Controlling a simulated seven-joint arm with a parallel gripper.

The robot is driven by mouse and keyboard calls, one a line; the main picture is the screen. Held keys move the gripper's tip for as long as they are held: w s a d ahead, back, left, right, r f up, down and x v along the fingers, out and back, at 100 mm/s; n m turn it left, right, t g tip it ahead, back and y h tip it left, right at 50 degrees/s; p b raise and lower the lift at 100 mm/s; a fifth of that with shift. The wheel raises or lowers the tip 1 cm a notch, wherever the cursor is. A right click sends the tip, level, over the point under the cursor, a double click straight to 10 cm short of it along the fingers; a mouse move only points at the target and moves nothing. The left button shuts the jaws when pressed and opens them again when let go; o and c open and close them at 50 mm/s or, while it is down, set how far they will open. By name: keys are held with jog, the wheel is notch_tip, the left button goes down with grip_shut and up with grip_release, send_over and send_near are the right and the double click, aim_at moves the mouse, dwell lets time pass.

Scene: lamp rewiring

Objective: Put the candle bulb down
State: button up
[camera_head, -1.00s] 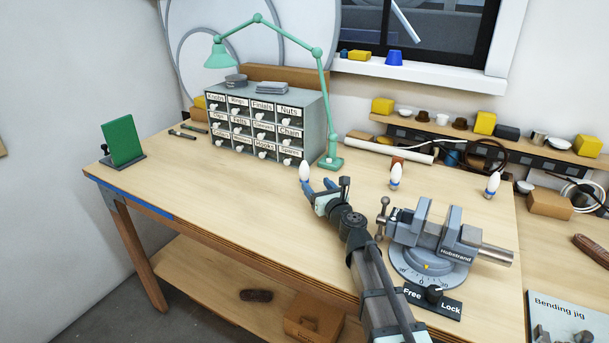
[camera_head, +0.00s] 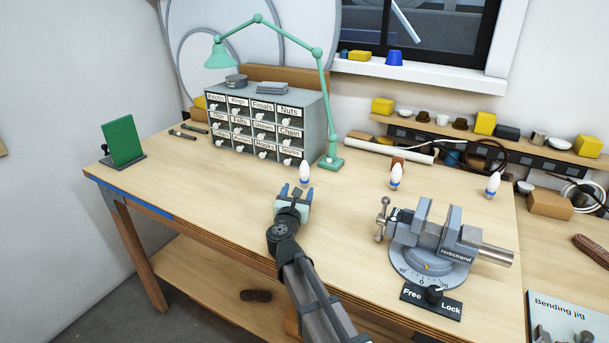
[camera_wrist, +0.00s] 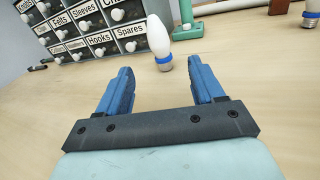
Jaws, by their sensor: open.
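A white candle bulb with a blue band (camera_head: 304,173) stands upright on the bench, left of the green lamp's base. It also shows in the wrist view (camera_wrist: 159,42), just beyond the fingertips. My gripper (camera_head: 296,188) is open, with its two blue fingers pointing towards this bulb. In the wrist view the gap between the fingers (camera_wrist: 160,72) is empty, and the bulb stands clear of them. A second candle bulb (camera_head: 396,177) stands upright behind the vise, and a third (camera_head: 493,185) stands at the right.
A grey drawer cabinet (camera_head: 265,122) and the green lamp (camera_head: 331,162) stand behind the bulb. A grey vise (camera_head: 432,240) is to the right, with its Free/Lock knob in front. A green panel (camera_head: 123,141) stands at far left. The left bench top is largely clear.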

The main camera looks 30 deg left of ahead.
aim_at(306, 169)
jog(key=x, duration=1.3)
jog(key=shift+w+a+f, duration=0.1)
jog(key=shift+w+a, duration=0.05)
jog(key=shift+w, duration=0.15)
jog(key=shift+c, duration=0.2)
jog(key=c, duration=1.1)
notch_tip(306, 169, up, 10)
